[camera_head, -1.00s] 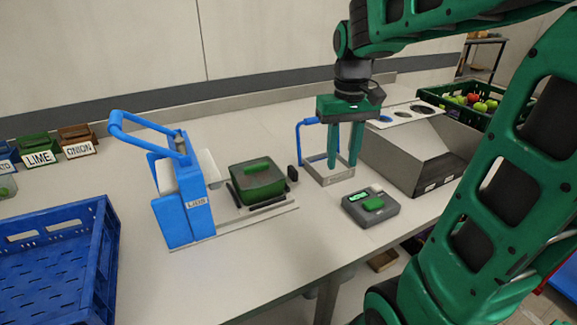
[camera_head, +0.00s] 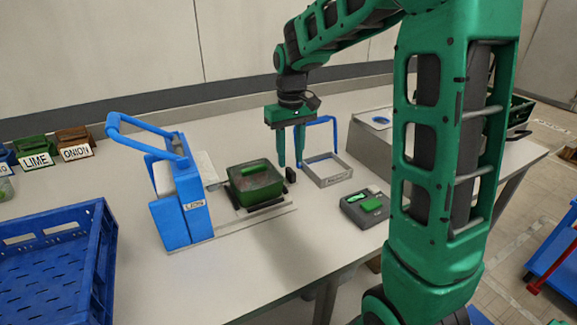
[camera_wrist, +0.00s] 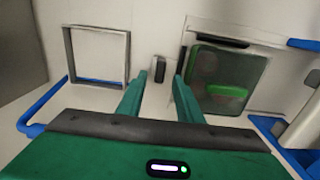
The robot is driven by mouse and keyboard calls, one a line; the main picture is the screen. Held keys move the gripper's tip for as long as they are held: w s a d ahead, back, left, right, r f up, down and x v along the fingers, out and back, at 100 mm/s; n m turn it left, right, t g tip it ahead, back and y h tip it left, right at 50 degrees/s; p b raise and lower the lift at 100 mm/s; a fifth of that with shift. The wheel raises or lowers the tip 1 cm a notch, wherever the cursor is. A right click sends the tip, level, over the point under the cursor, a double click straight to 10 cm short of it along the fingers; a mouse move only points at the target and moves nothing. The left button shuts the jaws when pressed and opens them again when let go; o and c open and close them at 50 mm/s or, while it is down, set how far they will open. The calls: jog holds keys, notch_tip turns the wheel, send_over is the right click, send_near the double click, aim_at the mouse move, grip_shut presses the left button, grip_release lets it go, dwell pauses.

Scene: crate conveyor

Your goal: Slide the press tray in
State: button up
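The blue press (camera_head: 183,207), labelled LIDS, stands on the table with its blue handle raised. Its tray (camera_head: 268,211) extends to the right of the press body and carries a green container (camera_head: 256,183) with a green lid piece inside or on top. A small black knob (camera_head: 291,175) stands at the tray's right end. My gripper (camera_head: 290,165) points down with its fingers near the knob. In the wrist view the knob (camera_wrist: 159,68) shows ahead, between the two spread fingers (camera_wrist: 160,80), with nothing held. Whether the fingers touch the knob is not visible.
A metal frame with a blue handle (camera_head: 322,172) stands just right of my gripper. A grey scale (camera_head: 363,208) lies in front of it. A blue crate (camera_head: 62,262) is at the left front, and LIME (camera_head: 38,160) and ONION (camera_head: 77,152) bins are behind it.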

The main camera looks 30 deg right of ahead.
aim_at(290, 170)
jog(key=shift+f, duration=1.85)
jog(key=shift+c, duration=0.6)
grip_shut()
